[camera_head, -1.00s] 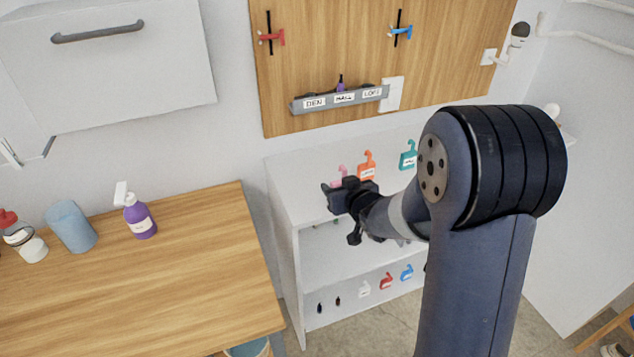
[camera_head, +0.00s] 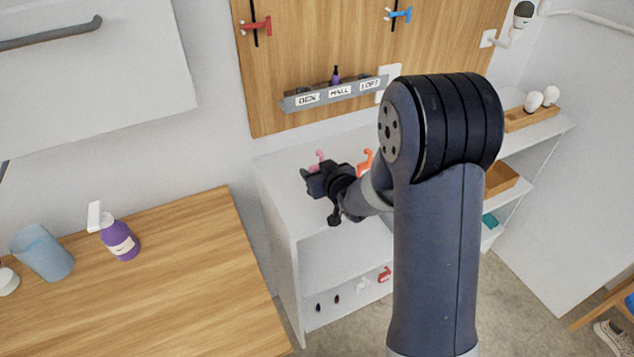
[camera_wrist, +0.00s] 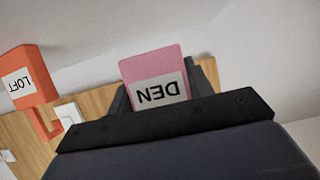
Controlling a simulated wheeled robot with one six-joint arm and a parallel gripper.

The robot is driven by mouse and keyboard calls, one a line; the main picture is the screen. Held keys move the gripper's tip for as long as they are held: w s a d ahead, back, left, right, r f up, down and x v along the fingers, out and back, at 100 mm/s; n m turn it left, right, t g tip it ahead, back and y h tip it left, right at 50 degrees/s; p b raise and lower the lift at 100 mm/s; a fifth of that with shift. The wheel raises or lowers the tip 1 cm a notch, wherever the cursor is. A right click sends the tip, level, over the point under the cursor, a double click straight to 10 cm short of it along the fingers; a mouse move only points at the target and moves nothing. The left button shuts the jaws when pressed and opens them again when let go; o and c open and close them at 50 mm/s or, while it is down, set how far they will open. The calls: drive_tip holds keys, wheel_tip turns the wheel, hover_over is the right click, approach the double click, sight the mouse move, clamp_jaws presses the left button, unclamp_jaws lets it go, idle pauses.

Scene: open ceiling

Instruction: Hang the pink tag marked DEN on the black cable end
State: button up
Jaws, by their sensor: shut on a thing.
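The pink tag marked DEN (camera_wrist: 158,75) is between my gripper's fingers (camera_wrist: 160,95) in the wrist view, its lettering upside down. In the head view, my gripper (camera_head: 316,182) is over the white shelf's top, and only the tag's pink hook (camera_head: 319,155) shows above it. I cannot tell whether the tag is clear of the shelf. A grey rail (camera_head: 340,93) labelled DEN, HALL and LOFT is on the wooden wall board, above and behind my gripper. A purple piece with a black tip (camera_head: 336,76) stands behind the rail. Dark shapes there are too small to identify as the black cable end.
An orange tag marked LOFT (camera_wrist: 28,85) is close beside the pink tag; its hook shows in the head view (camera_head: 365,160). The white shelf unit (camera_head: 275,170) stands under the board. A wooden table (camera_head: 180,260) with a purple bottle (camera_head: 120,240) is at the left.

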drive_tip(key=shift+f, duration=2.05)
drive_tip(key=shift+f, duration=0.15)
drive_tip(key=o, duration=1)
drive_tip(key=shift+c, duration=0.2)
drive_tip(key=shift+r, duration=0.25)
drive_tip(key=b+v, duration=0.1)
drive_tip(key=v, duration=1.1)
drive_tip(key=shift+o, duration=0.2)
